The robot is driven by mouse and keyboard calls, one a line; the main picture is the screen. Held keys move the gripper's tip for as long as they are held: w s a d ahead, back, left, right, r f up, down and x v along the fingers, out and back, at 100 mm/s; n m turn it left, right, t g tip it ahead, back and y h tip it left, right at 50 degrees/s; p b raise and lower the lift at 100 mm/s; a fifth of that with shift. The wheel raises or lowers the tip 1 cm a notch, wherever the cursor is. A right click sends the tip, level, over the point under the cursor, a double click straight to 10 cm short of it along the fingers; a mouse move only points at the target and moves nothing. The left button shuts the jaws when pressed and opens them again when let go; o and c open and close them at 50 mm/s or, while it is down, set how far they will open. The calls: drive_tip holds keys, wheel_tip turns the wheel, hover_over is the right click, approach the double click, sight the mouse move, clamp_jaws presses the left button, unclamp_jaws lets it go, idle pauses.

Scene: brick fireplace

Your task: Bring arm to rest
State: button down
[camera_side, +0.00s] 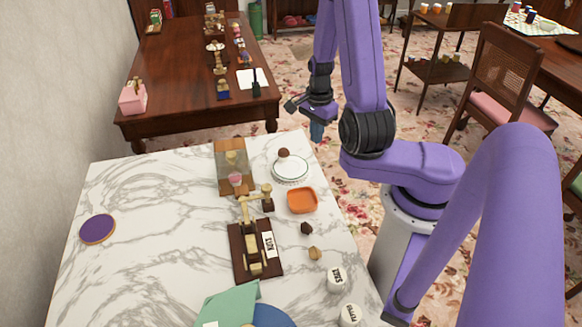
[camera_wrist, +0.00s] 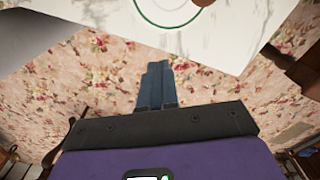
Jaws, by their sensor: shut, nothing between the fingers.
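My gripper (camera_side: 316,132) hangs just beyond the right edge of the marble table (camera_side: 150,190), close to a white plate (camera_side: 291,172). Its blue fingers point down, closed together and empty. In the wrist view the fingers (camera_wrist: 156,84) also lie together with nothing between them, over the floral carpet. The green-ringed plate (camera_wrist: 165,20) shows at the top of that view, apart from the fingers. My purple arm is folded above the base at the right of the side view.
The marble table holds an orange dish (camera_side: 302,200), a wooden device (camera_side: 256,250), a wooden board (camera_side: 230,155), a purple disc (camera_side: 97,229), small brown pieces and two white labelled containers (camera_side: 334,278). A dark wooden table (camera_side: 180,85) stands behind.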

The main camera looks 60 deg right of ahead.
drive_tip(key=w+a+r+n, duration=0.3)
drive_tip(key=a+r+n, duration=0.1)
drive_tip(key=a+n, duration=0.35)
drive_tip(key=w+a+r+n, duration=0.3)
drive_tip(key=a+r+n, duration=0.25)
drive_tip(key=n, duration=0.35)
drive_tip(key=s+a+r+n, duration=0.3)
drive_tip(key=s+n, duration=0.5)
drive_tip(key=s, duration=0.2)
drive_tip(key=s+a+r+n, duration=0.3)
drive_tip(key=s+n, duration=0.6)
drive_tip(key=s, duration=0.1)
drive_tip(key=shift+s+a, duration=0.15)
drive_tip(key=shift+a, duration=0.25)
idle(0.5)
